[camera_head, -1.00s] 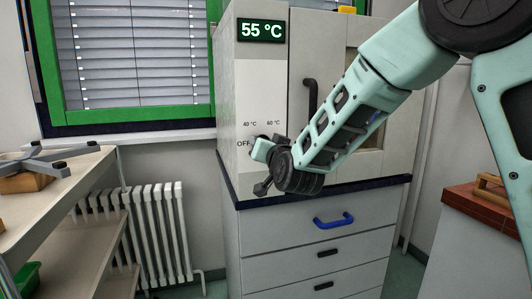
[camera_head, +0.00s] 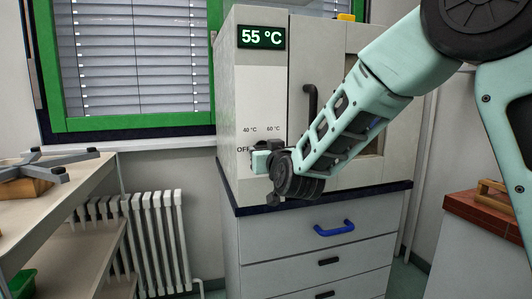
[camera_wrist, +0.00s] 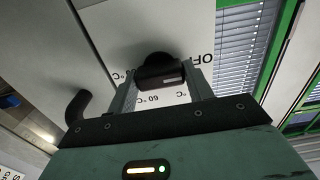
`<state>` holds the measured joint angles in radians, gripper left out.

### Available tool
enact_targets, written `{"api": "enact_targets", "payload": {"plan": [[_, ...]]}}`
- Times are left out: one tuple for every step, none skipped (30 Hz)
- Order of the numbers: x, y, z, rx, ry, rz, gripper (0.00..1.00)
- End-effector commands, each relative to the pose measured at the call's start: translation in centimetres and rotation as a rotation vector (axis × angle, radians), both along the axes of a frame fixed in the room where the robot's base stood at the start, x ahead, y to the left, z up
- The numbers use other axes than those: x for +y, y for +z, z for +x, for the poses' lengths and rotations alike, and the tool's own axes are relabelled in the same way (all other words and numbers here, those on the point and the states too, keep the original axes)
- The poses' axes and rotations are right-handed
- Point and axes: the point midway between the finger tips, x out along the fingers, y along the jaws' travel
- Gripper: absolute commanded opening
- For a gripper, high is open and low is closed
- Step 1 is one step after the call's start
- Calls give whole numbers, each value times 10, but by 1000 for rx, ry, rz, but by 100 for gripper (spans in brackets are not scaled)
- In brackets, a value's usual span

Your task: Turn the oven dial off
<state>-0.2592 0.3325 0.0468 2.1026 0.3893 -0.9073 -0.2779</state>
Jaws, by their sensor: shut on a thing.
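The oven (camera_head: 255,90) is a pale cabinet on a drawer unit, with a lit display (camera_head: 262,37) reading 55 °C. Its panel carries the labels 40 °C, 60 °C and OFF. The black dial (camera_wrist: 160,70) shows in the wrist view between the two fingers of my gripper (camera_wrist: 163,84), with a light mark on its bar near the right finger. The OFF label (camera_wrist: 208,62) lies just beyond that finger. My gripper is shut on the dial. In the head view my gripper (camera_head: 262,160) is at the panel beside OFF and mostly hides the dial.
A black door handle (camera_head: 310,105) stands out right of the panel, close to my forearm. A shelf with a grey metal stand (camera_head: 40,165) is at the left. A radiator (camera_head: 140,240) is under the window. A red-topped bench (camera_head: 475,208) is at the right.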

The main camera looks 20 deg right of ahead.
Motion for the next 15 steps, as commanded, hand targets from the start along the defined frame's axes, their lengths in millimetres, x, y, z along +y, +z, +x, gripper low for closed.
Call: {"api": "enact_targets", "payload": {"plan": [[0, -2, 0, 5, 1, -3, 28], [0, -2, 0, 5, 1, -4, 28], [0, -2, 0, 5, 1, -4, 28], [0, -2, 0, 5, 1, -4, 28], [0, -2, 0, 5, 1, -4, 28], [0, -2, 0, 5, 1, -4, 54], [0, -2, 0, 5, 1, -4, 62], [0, -2, 0, 5, 1, -3, 70], [0, -2, 0, 4, 1, -3, 73], [0, -2, 0, 4, 1, -3, 73], [0, -2, 0, 4, 1, -3, 73], [0, -1, 0, 3, 1, -2, 73], [0, -1, 0, 3, 1, -2, 73], [0, -1, 0, 2, 1, -2, 73], [0, -1, 0, 2, 1, -2, 73]]}}
